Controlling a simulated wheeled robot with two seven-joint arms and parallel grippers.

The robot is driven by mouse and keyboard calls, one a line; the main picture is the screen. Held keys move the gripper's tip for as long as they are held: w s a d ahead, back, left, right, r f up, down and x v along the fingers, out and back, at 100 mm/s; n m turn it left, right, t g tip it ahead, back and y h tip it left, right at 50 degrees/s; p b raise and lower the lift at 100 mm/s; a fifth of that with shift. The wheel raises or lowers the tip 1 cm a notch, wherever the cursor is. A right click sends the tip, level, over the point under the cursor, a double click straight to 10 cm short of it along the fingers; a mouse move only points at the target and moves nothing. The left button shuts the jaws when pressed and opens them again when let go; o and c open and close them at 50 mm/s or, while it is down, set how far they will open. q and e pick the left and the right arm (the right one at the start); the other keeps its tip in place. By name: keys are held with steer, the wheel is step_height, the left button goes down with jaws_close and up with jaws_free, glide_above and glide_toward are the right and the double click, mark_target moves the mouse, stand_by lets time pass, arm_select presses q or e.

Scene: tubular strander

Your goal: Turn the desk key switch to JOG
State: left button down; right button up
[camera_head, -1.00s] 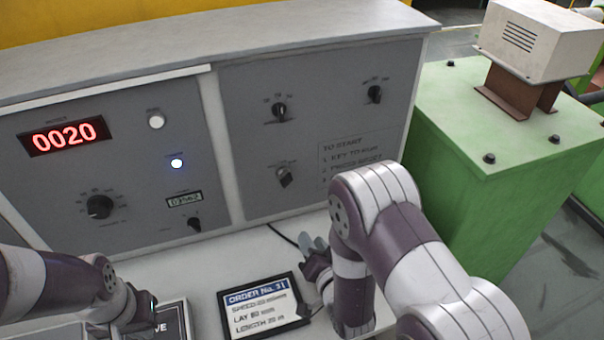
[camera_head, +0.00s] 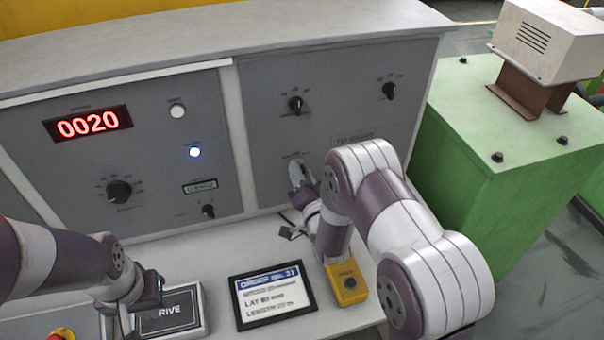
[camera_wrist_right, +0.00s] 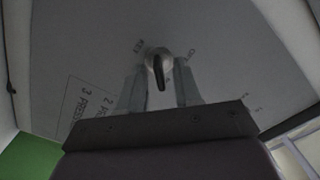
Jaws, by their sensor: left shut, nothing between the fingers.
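The key switch (camera_wrist_right: 159,66) is a round silver boss with a narrow dark handle, low on the right-hand grey panel (camera_head: 345,75). In the head view my right gripper (camera_head: 297,172) is in front of it and covers most of it. In the right wrist view the two fingers of the right gripper (camera_wrist_right: 160,88) are apart, one on each side of the switch. Contact with the handle cannot be made out. Lettering around the switch is too blurred to read fully. My left gripper (camera_head: 155,288) is shut and empty above the desk, near the DRIVE box (camera_head: 178,312).
Two black knobs (camera_head: 296,104) (camera_head: 389,91) sit higher on the right panel. The left panel has a red 0020 display (camera_head: 88,124) and a large knob (camera_head: 118,191). An order tablet (camera_head: 272,296) and a yellow box (camera_head: 346,284) lie on the desk. A green machine (camera_head: 500,160) stands right.

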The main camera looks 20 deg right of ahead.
steer(key=shift+d, duration=0.1)
jaws_close()
steer(key=shift+r+n+b, duration=0.15)
steer(key=shift+n+b, duration=2.15)
steer(key=shift+n, duration=2.1)
jaws_free()
